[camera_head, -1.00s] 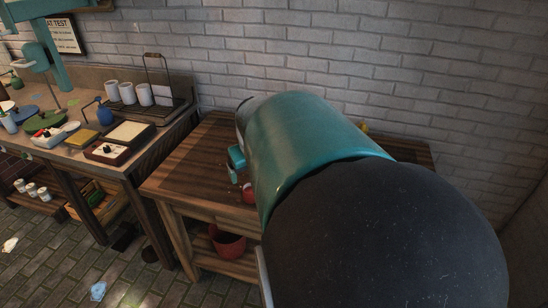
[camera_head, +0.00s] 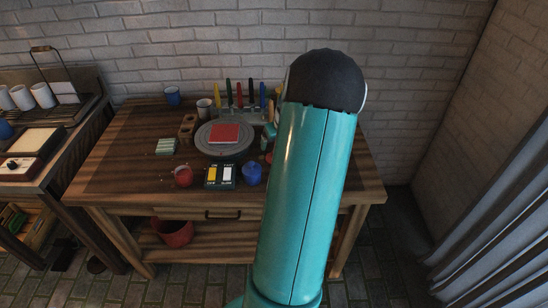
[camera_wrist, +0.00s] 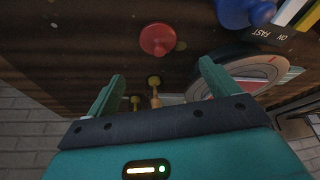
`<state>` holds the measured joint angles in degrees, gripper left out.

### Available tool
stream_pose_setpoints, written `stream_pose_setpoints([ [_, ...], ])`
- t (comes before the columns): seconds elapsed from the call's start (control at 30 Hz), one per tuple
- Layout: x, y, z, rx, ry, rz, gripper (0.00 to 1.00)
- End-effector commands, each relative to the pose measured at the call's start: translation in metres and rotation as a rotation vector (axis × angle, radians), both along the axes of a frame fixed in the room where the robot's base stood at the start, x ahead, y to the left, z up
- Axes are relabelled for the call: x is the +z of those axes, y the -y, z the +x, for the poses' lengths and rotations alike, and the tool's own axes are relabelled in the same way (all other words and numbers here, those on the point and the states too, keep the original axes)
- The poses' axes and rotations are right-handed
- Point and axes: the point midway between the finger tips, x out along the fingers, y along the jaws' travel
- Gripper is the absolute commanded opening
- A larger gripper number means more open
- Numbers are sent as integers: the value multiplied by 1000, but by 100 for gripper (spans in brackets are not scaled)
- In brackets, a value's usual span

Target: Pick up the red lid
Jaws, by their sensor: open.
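A small round red piece, likely the red lid (camera_wrist: 157,39), lies on the dark tabletop (camera_wrist: 90,40) in the wrist view. It sits ahead of my gripper (camera_wrist: 161,72), roughly centred between the fingertips but beyond them. The fingers are open, with a wide gap and no contact with it. In the head view a bit of red (camera_head: 269,157) shows beside my arm, perhaps the same piece, mostly hidden. A red pot (camera_head: 183,176) stands at the table's front. My gripper is hidden behind my arm in the head view.
A blue pot (camera_head: 252,173) stands by the switch box (camera_head: 219,176); it also shows in the wrist view (camera_wrist: 245,12). The round turntable (camera_head: 211,148) carries a red square. Upright coloured tools (camera_head: 239,95) stand behind. Small knobbed objects (camera_wrist: 154,82) show between my fingers.

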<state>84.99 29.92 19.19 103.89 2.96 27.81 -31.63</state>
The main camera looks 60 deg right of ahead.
Motion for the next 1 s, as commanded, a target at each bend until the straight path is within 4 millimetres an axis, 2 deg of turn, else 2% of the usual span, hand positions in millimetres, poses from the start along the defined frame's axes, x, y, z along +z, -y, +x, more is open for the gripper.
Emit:
stream_pose_setpoints([
  [0.1, -22, 5, 7, 2, -1, 2, 87],
  [0.37, -43, 11, 13, 0, -1, 1, 87],
  [0.63, -79, 21, 24, 2, -1, 1, 87],
  [0.73, -86, 23, 26, 1, 0, 0, 87],
  [0.97, -86, 23, 26, 1, -1, -1, 87],
  [1.0, -86, 23, 26, 1, -1, -1, 80],
])
